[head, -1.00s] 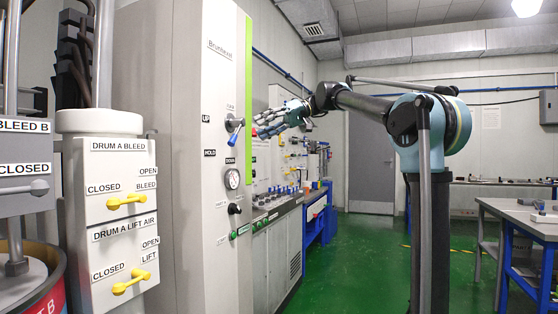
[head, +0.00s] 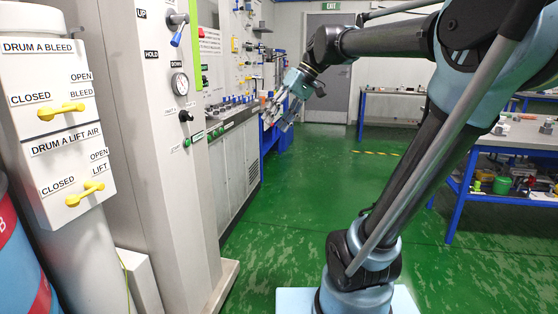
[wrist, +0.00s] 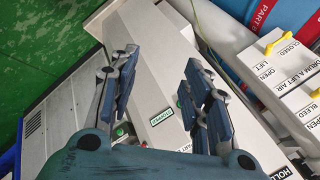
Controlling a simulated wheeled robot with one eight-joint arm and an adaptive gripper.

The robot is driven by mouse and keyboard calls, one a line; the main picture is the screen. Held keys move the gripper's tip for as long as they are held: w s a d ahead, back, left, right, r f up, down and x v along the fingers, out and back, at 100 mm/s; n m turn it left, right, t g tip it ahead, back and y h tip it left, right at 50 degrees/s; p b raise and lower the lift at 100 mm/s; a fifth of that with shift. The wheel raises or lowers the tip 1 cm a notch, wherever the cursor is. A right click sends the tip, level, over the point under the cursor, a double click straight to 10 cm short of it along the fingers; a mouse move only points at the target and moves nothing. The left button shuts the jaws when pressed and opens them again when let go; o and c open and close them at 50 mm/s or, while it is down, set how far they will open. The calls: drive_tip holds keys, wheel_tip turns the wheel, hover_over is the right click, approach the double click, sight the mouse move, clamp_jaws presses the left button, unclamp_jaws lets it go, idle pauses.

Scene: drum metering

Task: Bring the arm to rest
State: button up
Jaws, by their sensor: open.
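My gripper (head: 284,103) hangs at the end of my bent arm in the middle of the head view, fingers tilted down, clear of the tall grey cabinet (head: 135,135). In the wrist view my gripper (wrist: 163,78) is open, with two blue-padded fingers well apart and nothing between them. The cabinet's blue-handled lever (head: 177,36), beside the UP, HOLD and DOWN labels, stands left of my gripper and apart from it.
At left, a white block carries the yellow drum A bleed handle (head: 60,111) and lift air handle (head: 86,193). A blue-legged workbench (head: 515,143) stands at right. The green floor (head: 290,215) between is open.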

drive_tip(key=s+d+f+m+t+h, duration=0.1)
drive_tip(key=s+d+f, duration=0.3)
drive_tip(key=f, duration=0.6)
drive_tip(key=s+d+f+m+t+h, duration=0.1)
drive_tip(key=s+d+f+m+h, duration=0.2)
drive_tip(key=d+f, duration=0.6)
drive_tip(key=s+d+f+m+h, duration=0.2)
drive_tip(key=s+d+f, duration=0.4)
drive_tip(key=f, duration=0.5)
drive_tip(key=shift+s+d+f+t, duration=0.15)
drive_tip(key=shift+s+f+t, duration=0.25)
drive_tip(key=shift+s, duration=0.3)
drive_tip(key=shift+w+f, duration=0.15)
drive_tip(key=shift+w, duration=0.3)
drive_tip(key=shift+c, duration=0.4)
drive_tip(key=shift+c, duration=0.9)
